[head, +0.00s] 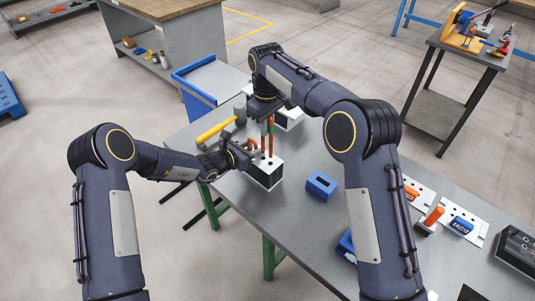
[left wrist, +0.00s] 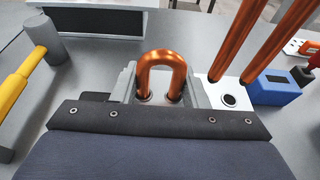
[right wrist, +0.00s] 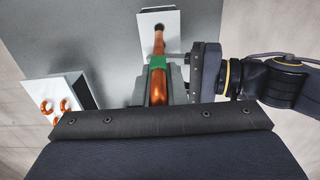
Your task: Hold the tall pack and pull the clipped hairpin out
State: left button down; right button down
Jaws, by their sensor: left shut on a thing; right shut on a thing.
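The tall pack (head: 264,177) stands on the table, a dark-sided box with a white top with holes; its top also shows in the left wrist view (left wrist: 215,92). Two long copper legs (head: 270,143) rise from it, beside a short copper U-bend (left wrist: 161,62) in the same top. My left gripper (left wrist: 160,85) is shut with a finger on each side of this bend; I cannot tell if the fingers also touch the pack. My right gripper (right wrist: 157,88), above the pack, is shut on the long hairpin (right wrist: 158,90), which carries a green clip (right wrist: 157,62).
A second white-topped pack (head: 291,121) with copper bends stands behind. A yellow-handled hammer (head: 215,130) lies at the left, near my left wrist. A blue block (head: 321,185) sits right of the pack. White plates with small parts (head: 461,225) lie farther right. The table's front edge is close.

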jog(key=shift+r, duration=1.65)
pick_arm(q)
grip_release()
dwell(0.9)
